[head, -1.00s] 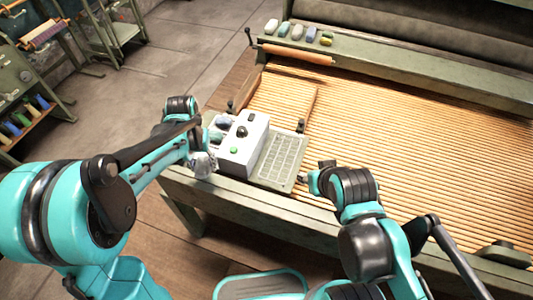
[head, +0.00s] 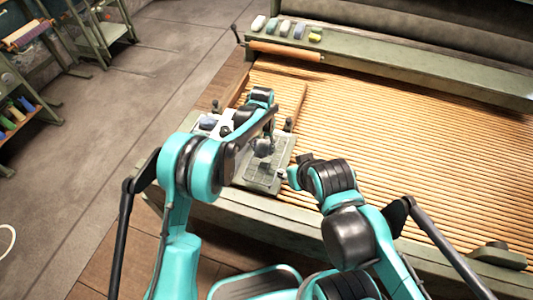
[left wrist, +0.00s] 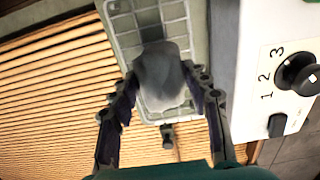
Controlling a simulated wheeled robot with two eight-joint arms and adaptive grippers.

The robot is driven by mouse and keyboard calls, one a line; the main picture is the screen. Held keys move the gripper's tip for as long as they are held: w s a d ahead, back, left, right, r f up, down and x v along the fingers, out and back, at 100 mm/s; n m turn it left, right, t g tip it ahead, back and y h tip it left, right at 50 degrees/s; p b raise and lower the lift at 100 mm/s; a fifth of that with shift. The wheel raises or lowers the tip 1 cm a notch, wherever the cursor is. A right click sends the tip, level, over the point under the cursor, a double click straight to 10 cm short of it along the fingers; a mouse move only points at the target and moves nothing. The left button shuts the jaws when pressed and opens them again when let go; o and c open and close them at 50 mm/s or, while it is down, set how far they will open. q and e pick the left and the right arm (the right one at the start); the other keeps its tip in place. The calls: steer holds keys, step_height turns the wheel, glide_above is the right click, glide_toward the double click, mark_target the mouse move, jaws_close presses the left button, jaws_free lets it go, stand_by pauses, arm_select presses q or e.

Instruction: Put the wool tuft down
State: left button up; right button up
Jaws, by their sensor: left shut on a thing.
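The wool tuft (left wrist: 160,72) is a grey, rounded clump in the left wrist view. My left gripper (left wrist: 161,84) is shut on it, with a finger on either side. The tuft is in front of a pale gridded tray (left wrist: 118,22); whether it touches the tray I cannot tell. In the head view my left gripper (head: 263,147) is over the tray (head: 264,185), and the tuft is small and dark there. My right gripper (head: 294,177) is at the tray's right side, too small to show its jaws.
A white control box (left wrist: 300,38) with a black knob stands beside the tray. The slatted apron (head: 400,150) spreads to the right. Several coloured tufts (head: 285,28) lie on the machine's back ledge (head: 400,72). The bench's front rail (head: 270,217) runs below the tray.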

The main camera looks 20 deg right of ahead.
mark_target(266, 142)
arm_select(q)
steer(key=shift+w+d+f+b, duration=0.3)
steer(key=shift+w+d+f, duration=0.65)
steer(key=shift+w+d, duration=0.05)
steer(key=shift+f+b, duration=0.85)
steer(key=shift+f, duration=1.05)
steer(key=shift+f, duration=0.1)
steer(key=o, duration=0.9)
